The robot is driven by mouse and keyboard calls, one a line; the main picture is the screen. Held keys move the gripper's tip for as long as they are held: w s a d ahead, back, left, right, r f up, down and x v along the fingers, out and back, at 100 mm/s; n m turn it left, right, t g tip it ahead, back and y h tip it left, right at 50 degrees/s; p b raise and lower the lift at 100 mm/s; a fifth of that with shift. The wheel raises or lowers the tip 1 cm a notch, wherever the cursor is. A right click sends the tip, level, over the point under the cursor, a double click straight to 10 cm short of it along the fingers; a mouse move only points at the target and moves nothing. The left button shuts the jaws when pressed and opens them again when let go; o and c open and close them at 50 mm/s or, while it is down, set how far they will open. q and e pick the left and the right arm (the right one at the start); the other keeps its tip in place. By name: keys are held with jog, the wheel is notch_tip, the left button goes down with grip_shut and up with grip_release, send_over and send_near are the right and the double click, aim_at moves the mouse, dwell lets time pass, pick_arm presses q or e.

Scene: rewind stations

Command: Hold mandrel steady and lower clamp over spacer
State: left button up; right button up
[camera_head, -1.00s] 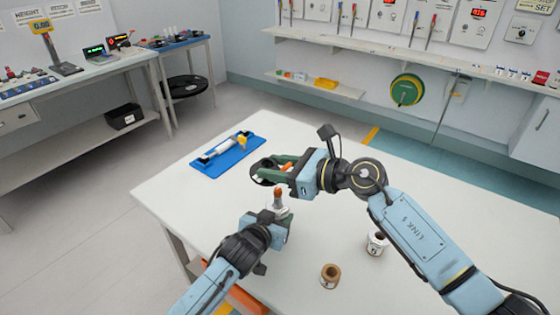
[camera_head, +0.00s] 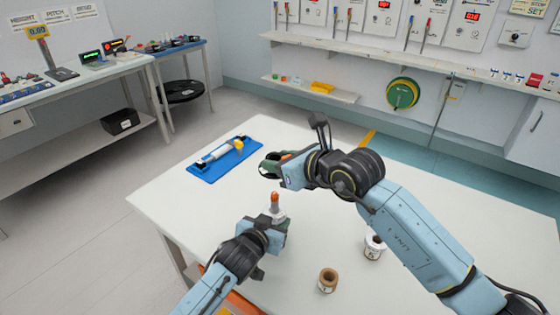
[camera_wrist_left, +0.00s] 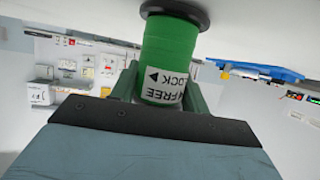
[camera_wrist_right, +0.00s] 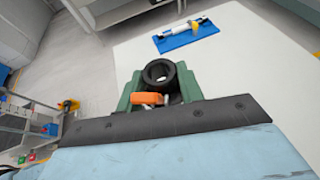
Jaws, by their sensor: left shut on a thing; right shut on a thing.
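My left gripper (camera_head: 277,222) is shut on the mandrel, whose orange tip (camera_head: 275,198) stands up above a pale collar. In the left wrist view the mandrel is a green cylinder (camera_wrist_left: 168,48) with a black flange and a white label reading FREE and LOCK. My right gripper (camera_head: 272,167) is shut on the clamp, a black ring (camera_wrist_right: 158,73) with an orange lever (camera_wrist_right: 147,99). The clamp is higher in the head view than the mandrel tip and apart from it. I cannot tell whether the pale collar is the spacer.
A blue tray (camera_head: 207,174) with a white cylinder and yellow part lies at the table's far left. A brown-cored roll (camera_head: 328,281) and a white roll (camera_head: 374,248) stand at the front right. The white table (camera_head: 430,205) is otherwise largely clear.

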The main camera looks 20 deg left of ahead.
send_over(277, 204)
jog(key=shift+s+d+f, duration=0.1)
jog(key=shift+d+f, duration=0.1)
jog(key=shift+f, duration=1.2)
jog(key=shift+d+f, duration=0.2)
jog(key=shift+f, duration=1.2)
jog(key=shift+s+f, duration=0.15)
jog(key=shift+f, duration=3.6)
notch_tip(277, 204, up, 7)
jog(key=shift+f, duration=0.15)
dwell(0.9)
